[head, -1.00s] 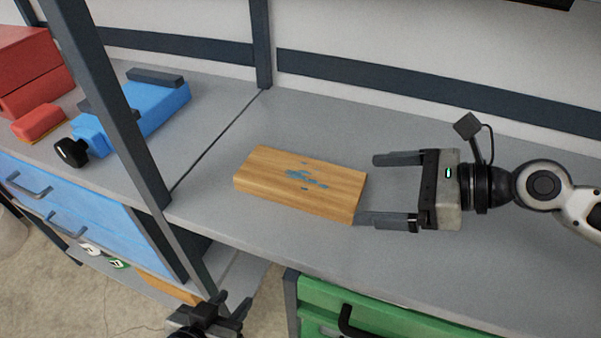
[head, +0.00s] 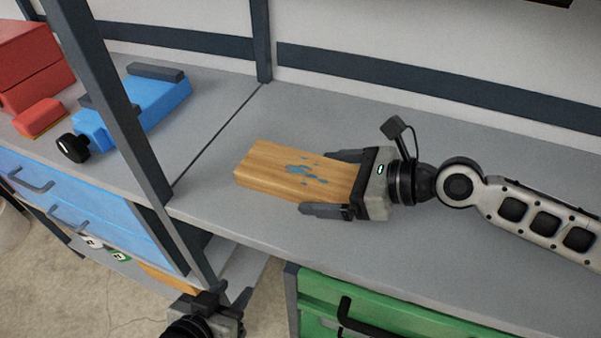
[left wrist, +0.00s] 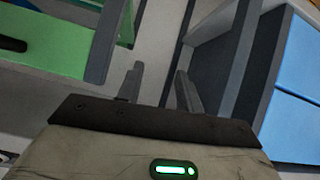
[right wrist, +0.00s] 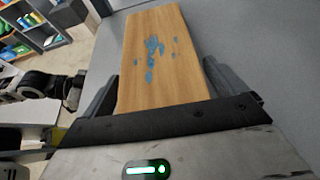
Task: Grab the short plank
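The short plank (head: 285,172) is a light wooden board with blue paint marks, lying flat on the grey shelf. My right gripper (head: 333,184) is at the plank's right end, with one finger along each long side. In the right wrist view the plank (right wrist: 155,60) runs between the fingers (right wrist: 165,85), with a small gap visible at the right finger, so the gripper looks open around it. My left gripper (head: 212,300) hangs low in front of the shelf. In the left wrist view its fingers (left wrist: 158,75) are apart with nothing between them.
A grey upright post (head: 125,120) stands left of the plank. Beyond it are a blue vise-like tool (head: 150,105) and red boxes (head: 30,60). A green drawer unit (head: 380,310) is below the shelf. The shelf right of the plank's far side is clear.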

